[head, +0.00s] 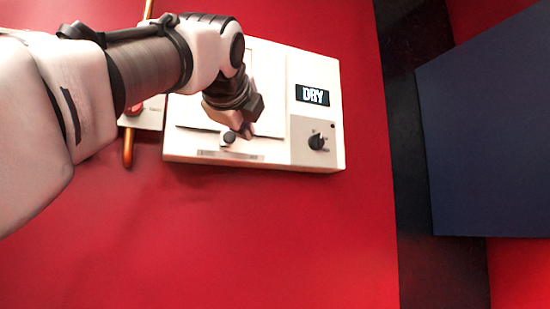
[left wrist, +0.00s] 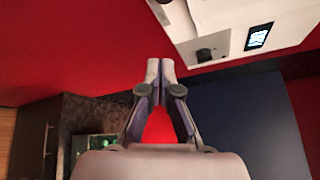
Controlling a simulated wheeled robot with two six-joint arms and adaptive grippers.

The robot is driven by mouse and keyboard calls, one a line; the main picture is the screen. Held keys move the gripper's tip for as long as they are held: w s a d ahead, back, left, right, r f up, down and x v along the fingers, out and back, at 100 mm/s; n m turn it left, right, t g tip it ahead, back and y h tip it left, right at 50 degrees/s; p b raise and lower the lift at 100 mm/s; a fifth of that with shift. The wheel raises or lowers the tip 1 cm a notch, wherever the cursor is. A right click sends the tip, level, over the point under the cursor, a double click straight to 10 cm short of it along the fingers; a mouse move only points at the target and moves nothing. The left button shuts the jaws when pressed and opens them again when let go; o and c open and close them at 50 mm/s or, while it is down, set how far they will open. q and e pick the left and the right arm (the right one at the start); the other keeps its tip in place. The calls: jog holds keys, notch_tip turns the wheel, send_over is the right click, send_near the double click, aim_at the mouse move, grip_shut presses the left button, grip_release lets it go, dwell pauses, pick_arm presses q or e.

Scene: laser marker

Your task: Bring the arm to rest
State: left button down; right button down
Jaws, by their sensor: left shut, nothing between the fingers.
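My left arm comes in from the left in the head view, and its gripper (head: 246,130) is in front of the lower middle of a white machine (head: 320,160). In the left wrist view my left gripper (left wrist: 160,66) has its fingertips together with nothing between them. The machine (left wrist: 222,18) is ahead and to the right of the fingertips there, apart from them in the picture. The machine has a lit display (head: 312,95) reading "DRY", a dark knob (head: 317,142) below it, and a small dark knob (head: 229,137) beside my gripper. My right gripper is not in view.
The machine is on a red surface (head: 290,230). An orange bar (head: 128,150) and a small panel with a red button (head: 135,109) are left of the machine, partly behind my arm. A dark blue panel (head: 490,130) stands right. A dark cabinet (left wrist: 38,135) shows lower left.

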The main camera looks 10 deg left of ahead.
pick_arm(q)
jog(key=shift+s+d+r, duration=0.2)
jog(key=shift+s, duration=0.1)
jog(key=shift+a, duration=0.1)
